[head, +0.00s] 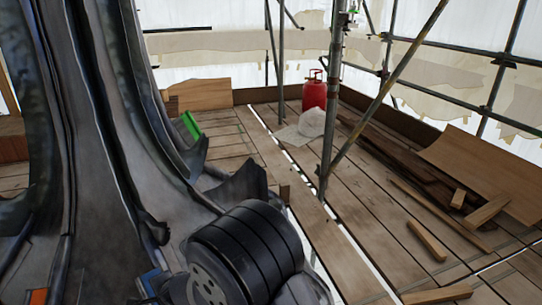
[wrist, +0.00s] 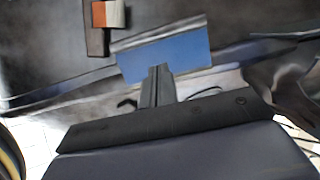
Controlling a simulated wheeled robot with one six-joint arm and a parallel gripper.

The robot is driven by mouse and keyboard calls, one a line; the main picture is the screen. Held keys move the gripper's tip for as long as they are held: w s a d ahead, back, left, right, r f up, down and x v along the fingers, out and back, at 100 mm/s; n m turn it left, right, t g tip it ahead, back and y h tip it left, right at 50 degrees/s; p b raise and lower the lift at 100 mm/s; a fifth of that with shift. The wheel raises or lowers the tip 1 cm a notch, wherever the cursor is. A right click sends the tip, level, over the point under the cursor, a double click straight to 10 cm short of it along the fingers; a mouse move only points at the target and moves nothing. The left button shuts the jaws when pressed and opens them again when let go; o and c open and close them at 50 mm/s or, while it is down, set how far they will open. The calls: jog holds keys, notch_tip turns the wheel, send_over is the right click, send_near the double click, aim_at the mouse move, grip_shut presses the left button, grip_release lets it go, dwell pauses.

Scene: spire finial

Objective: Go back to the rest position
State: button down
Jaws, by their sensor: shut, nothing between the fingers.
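My gripper (wrist: 158,83) shows in the wrist view with its dark fingers together and nothing between them. Its tips overlap the lower edge of a blue patch (wrist: 180,50) in the picture; I cannot tell whether they touch it. The grey metal spire (head: 90,120) rises on the left of the head view, with folded sheets flaring out at its foot. The gripper's fingers cannot be made out in the head view.
In the wrist view an orange and white block (wrist: 108,14) lies near the top. A scaffold pole (head: 331,100) stands on the plank deck (head: 235,150). Behind are a red gas bottle (head: 314,92) and white sack (head: 311,122). Loose timber (head: 427,240) lies right.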

jog(key=shift+w+d+r+n+g+y+b, duration=0.2)
jog(key=shift+w+d+n+g+y, duration=0.1)
jog(key=shift+d+g+y, duration=0.25)
jog(key=shift+w+d+r+n+g+y+b, duration=0.1)
jog(key=shift+w+d+n+g+y+b, duration=0.15)
jog(key=shift+d+g+y, duration=0.25)
